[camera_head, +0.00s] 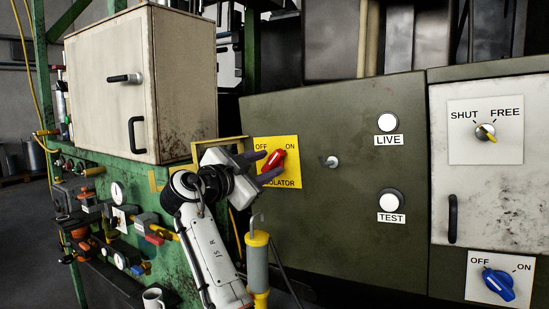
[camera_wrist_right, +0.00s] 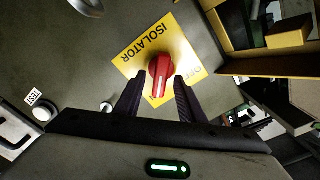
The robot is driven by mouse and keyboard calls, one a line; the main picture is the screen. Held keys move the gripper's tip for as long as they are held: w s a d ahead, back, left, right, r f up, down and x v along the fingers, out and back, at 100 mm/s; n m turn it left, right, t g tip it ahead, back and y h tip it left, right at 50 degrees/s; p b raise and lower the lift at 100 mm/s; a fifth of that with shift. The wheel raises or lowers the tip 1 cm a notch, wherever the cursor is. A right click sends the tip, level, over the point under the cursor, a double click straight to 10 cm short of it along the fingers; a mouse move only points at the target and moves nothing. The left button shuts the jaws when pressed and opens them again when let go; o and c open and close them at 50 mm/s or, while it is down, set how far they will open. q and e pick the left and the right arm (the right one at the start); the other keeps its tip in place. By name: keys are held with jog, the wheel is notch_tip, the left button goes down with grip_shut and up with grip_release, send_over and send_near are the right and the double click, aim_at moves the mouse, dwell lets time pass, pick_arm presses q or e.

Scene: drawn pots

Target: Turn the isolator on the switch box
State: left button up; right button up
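The isolator is a red rotary knob (camera_head: 274,160) on a yellow plate (camera_head: 291,178) marked OFF, ON and ISOLATOR, on the left of the dark green-grey switch box (camera_head: 330,220). In the head view its handle slants from lower left to upper right. My right gripper (camera_head: 272,163) is at the plate, with one finger above-left of the knob and one below it. The right wrist view shows the red knob (camera_wrist_right: 160,68) between and just beyond the open fingertips (camera_wrist_right: 160,82), with small gaps at both sides. Part of the plate's lettering is hidden by the gripper. My left gripper is not in view.
A metal knob (camera_head: 332,161), LIVE lamp (camera_head: 387,122) and TEST lamp (camera_head: 391,200) are right of the isolator. Farther right are a SHUT/FREE selector (camera_head: 485,132) and a blue OFF/ON knob (camera_head: 498,284). A yellow-topped grey cylinder (camera_head: 257,265) stands below my gripper. A beige cabinet (camera_head: 175,90) is left.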

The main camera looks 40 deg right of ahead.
jog(key=shift+w+d, duration=0.15)
jog(key=shift+d, duration=0.2)
jog(key=shift+w+d, duration=0.1)
jog(key=shift+d, duration=0.1)
grip_shut()
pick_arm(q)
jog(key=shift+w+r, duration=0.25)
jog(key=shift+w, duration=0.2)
